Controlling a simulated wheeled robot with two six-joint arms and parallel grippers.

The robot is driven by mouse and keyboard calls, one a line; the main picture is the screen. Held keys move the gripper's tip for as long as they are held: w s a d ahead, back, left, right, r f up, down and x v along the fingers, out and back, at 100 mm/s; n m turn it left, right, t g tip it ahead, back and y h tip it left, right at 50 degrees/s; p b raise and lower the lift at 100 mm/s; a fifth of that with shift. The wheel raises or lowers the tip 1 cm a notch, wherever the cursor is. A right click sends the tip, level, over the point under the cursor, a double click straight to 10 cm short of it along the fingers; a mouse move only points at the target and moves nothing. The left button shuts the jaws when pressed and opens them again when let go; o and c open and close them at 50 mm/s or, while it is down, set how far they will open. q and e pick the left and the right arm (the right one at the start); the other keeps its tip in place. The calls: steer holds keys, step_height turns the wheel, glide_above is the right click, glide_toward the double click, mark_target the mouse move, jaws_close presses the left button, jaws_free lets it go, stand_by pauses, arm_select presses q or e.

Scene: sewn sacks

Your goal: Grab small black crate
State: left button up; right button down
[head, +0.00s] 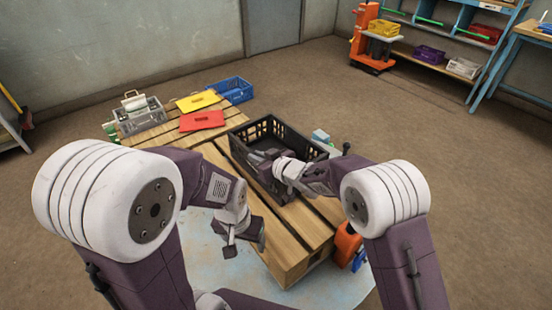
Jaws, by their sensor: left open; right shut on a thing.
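The black crate (249,168), with slotted walls, sits upright on the slatted wooden table in the middle of the head view. My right gripper (263,157) is over the crate's inside, reaching in from the right, and is shut on the crate. Its fingertips are dark against the black plastic, so the exact contact is hard to see. My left gripper (243,246) is open and empty, lower in the view, by the left edge of the wooden slats and apart from the crate.
A teal item (320,136) is right of the crate. Open floor lies beyond.

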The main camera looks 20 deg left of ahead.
stand_by(0.3)
step_height(320, 180, up, 10)
steer(key=p, duration=0.4)
steer(key=shift+p, duration=0.3)
